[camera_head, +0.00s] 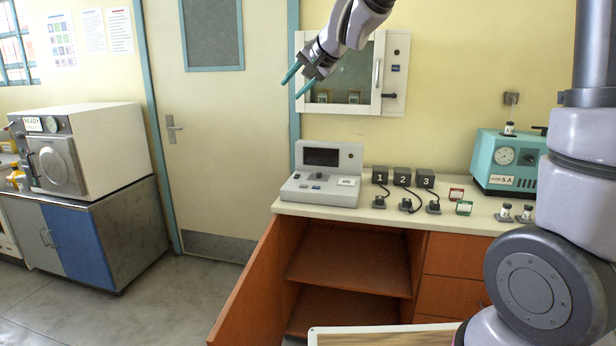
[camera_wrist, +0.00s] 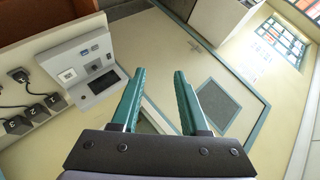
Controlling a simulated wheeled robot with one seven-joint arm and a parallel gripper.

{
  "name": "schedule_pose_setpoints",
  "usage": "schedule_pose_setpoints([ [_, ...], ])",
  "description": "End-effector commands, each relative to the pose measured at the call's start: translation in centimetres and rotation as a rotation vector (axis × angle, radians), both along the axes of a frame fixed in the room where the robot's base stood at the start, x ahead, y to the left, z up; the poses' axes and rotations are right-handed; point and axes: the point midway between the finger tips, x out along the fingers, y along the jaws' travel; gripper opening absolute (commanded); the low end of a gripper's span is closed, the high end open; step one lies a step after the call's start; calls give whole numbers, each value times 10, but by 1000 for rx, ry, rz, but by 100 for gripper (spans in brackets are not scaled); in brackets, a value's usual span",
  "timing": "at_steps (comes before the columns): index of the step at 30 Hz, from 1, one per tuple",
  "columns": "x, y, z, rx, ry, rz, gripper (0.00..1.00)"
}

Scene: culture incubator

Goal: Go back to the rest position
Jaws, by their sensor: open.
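My gripper (camera_head: 299,80) is raised at the upper middle of the head view, in front of the wall and the left edge of the white wall cabinet (camera_head: 392,62). Its two teal fingers point down and to the left. In the wrist view the fingers of my gripper (camera_wrist: 160,92) stand apart with nothing between them. The gripper is open and empty, well above the counter (camera_head: 290,207) and touching nothing that I can see.
A grey console (camera_head: 325,173) stands on the counter, beside numbered black blocks (camera_head: 402,177) and a teal device with a gauge (camera_head: 507,160). An orange cupboard door (camera_head: 250,290) hangs open below. A white autoclave (camera_head: 90,150) stands at left. The floor (camera_head: 170,290) between is clear.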

Motion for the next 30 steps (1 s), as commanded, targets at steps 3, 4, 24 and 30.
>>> schedule_pose_setpoints([
  [3, -40, -67, 18, -77, -9, 5, 45],
  [4, -51, -83, 19, -98, -4, 6, 45],
  [24, -255, -280, -34, -399, 190, -121, 45],
  [30, -255, -280, -34, -399, 191, -121, 45],
])
